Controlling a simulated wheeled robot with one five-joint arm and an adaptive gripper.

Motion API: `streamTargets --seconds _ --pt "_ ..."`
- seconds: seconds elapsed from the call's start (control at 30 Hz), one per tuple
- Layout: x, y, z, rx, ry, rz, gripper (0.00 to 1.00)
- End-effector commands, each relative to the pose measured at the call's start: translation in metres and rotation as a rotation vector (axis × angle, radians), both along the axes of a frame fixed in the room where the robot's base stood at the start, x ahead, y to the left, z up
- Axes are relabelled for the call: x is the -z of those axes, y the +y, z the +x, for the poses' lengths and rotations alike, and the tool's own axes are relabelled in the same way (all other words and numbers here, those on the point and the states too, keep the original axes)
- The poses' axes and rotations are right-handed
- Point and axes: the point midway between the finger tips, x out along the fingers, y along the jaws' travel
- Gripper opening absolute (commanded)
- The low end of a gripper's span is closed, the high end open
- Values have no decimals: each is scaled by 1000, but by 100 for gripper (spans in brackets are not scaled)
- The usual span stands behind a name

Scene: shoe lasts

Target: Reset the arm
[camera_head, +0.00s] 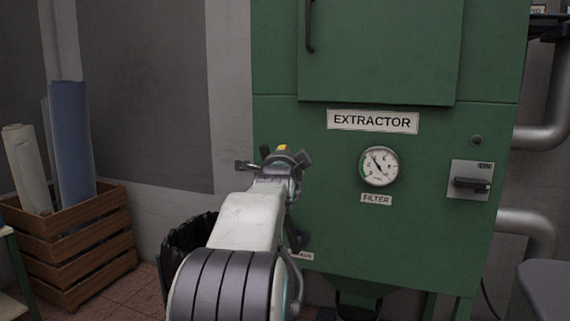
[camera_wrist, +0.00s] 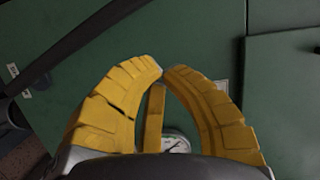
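My arm reaches forward from the bottom of the head view toward the green extractor cabinet (camera_head: 420,225). My gripper (camera_head: 283,148) is seen mostly from behind there, with a bit of yellow showing, in front of the cabinet's left part. In the wrist view the two yellow fingers of my gripper (camera_wrist: 162,70) curve inward and their tips meet or nearly meet. Nothing is held between them. The round gauge (camera_head: 379,166) is on the cabinet front, right of my gripper; part of it shows between the finger bases in the wrist view (camera_wrist: 176,143).
A rotary switch (camera_head: 471,183) sits on the cabinet's right side, near grey pipes (camera_head: 545,130). A black-lined bin (camera_head: 178,262) stands left of my arm. A wooden crate (camera_head: 80,250) with rolls stands farther left. A grey object (camera_head: 545,290) is at lower right.

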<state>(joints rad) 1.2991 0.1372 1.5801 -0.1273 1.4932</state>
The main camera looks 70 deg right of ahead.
Motion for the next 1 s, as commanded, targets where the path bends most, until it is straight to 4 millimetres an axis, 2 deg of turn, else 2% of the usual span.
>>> streamTargets --seconds 0.3,0.77,0.87,0.97,1.0 --pt "-2 21 -5 -1 0 1 0" --pt "-2 25 -6 -2 1 1 0" --pt "-4 30 1 -17 18 9 0" --pt "-10 45 23 -65 75 31 0" --pt "-12 55 35 -95 112 45 0"
